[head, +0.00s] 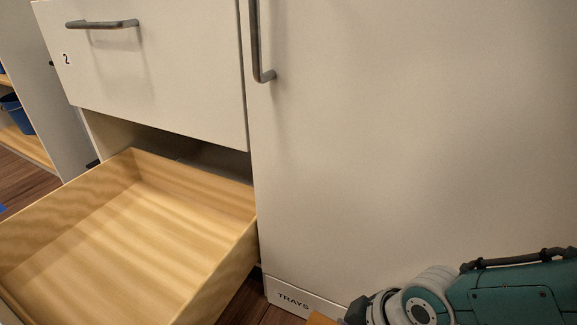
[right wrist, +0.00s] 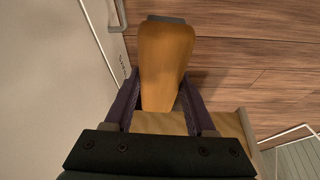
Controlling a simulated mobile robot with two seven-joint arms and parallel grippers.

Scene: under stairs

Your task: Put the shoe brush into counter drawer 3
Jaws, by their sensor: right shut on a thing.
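The shoe brush (right wrist: 165,55), with an orange-brown wooden body, is between the dark purple fingers of my right gripper (right wrist: 160,80), which is shut on it. In the head view only a small orange-brown piece, likely the brush (head: 321,319), shows at the bottom edge beside my right arm; that gripper's fingers are out of frame there. An open, empty wooden drawer (head: 110,235) sticks out at the lower left, directly under the drawer marked 2. Its own number is not visible, so I cannot confirm it is drawer 3. My left gripper is not in view.
Closed drawer 2 (head: 150,70) is above the open one. A tall pale door (head: 400,130) with a dark handle stands to the right, above a "TRAYS" label (head: 293,300). A blue bucket (head: 16,114) sits on a shelf far left. Wooden floor (right wrist: 260,60) shows beyond the brush.

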